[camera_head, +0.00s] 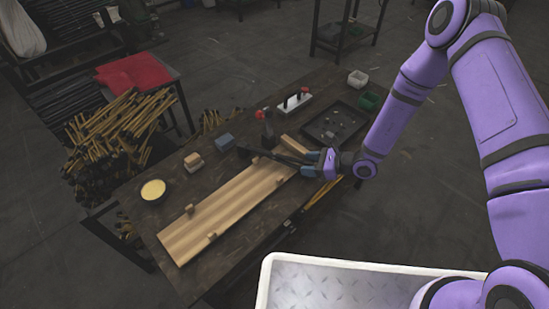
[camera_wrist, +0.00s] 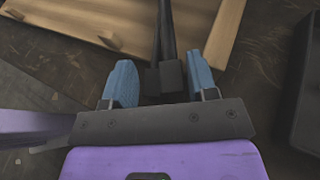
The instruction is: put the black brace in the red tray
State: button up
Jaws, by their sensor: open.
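The black brace (camera_head: 287,159) lies at the right end of the long light wooden board on the workbench. In the wrist view the black brace (camera_wrist: 166,38) shows as dark bars whose near end sits between my two blue fingertips. My gripper (camera_head: 313,164) is open at the brace's near end, and it also shows in the wrist view (camera_wrist: 160,75). A flat red tray (camera_head: 136,71) is on a small stand at the back left, well away from my gripper.
The wooden board (camera_head: 225,214) with small blocks lies along the bench (camera_head: 178,222). A dark tray (camera_head: 318,135) with small parts is beyond my gripper. A red-topped tool (camera_head: 266,128), a yellow-topped tin (camera_head: 153,190) and small blocks stand on the bench. Yellow-handled tools are heaped (camera_head: 112,135) left.

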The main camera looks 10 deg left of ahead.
jog(key=c, duration=0.9)
grip_shut()
jog(key=shift+r, duration=0.15)
